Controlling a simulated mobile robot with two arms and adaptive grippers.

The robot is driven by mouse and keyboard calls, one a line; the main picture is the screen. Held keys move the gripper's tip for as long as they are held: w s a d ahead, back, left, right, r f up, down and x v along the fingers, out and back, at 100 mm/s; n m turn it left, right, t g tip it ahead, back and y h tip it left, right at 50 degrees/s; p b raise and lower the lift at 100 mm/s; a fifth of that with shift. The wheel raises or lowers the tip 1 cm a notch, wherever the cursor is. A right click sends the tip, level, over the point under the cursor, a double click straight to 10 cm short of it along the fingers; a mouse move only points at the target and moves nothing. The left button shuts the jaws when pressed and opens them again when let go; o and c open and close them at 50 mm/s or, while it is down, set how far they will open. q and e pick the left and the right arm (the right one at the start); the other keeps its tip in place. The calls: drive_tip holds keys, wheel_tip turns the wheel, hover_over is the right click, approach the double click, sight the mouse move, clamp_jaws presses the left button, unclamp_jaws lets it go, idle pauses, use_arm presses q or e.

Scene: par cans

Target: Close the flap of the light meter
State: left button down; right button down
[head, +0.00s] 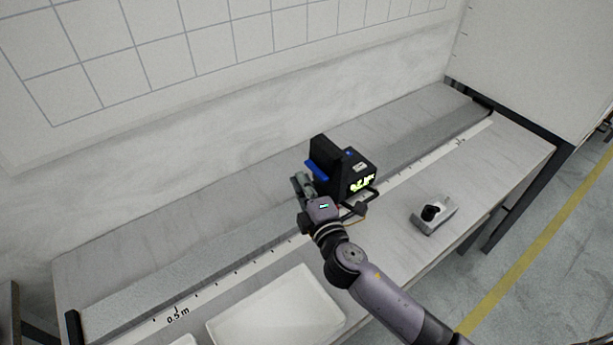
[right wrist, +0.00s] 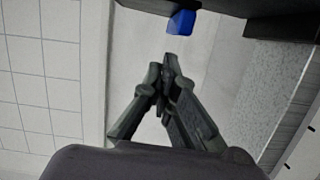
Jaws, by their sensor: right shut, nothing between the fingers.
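The light meter (head: 358,180) is a black box with a lit green display on its front, standing on the bench. On its left side a black panel (head: 322,152) stands out from the body, with a blue strip (head: 317,171) along its lower edge; I take this as the flap, standing open. My right gripper (head: 300,179) is at the left of the meter, just below and left of the blue strip. In the right wrist view its fingers (right wrist: 168,62) are shut and empty, and the blue end (right wrist: 181,22) shows just beyond the tips, seemingly apart. My left gripper is not in view.
A white tray (head: 277,312) lies at the bench front. A small grey device with a black knob (head: 432,213) sits to the right. A scale strip (head: 232,270) runs along the bench.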

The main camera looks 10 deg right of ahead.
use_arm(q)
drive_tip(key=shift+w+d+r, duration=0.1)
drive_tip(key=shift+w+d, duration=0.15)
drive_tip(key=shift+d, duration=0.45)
use_arm(e)
drive_tip(key=shift+w+d, duration=0.2)
drive_tip(key=shift+d, duration=0.4)
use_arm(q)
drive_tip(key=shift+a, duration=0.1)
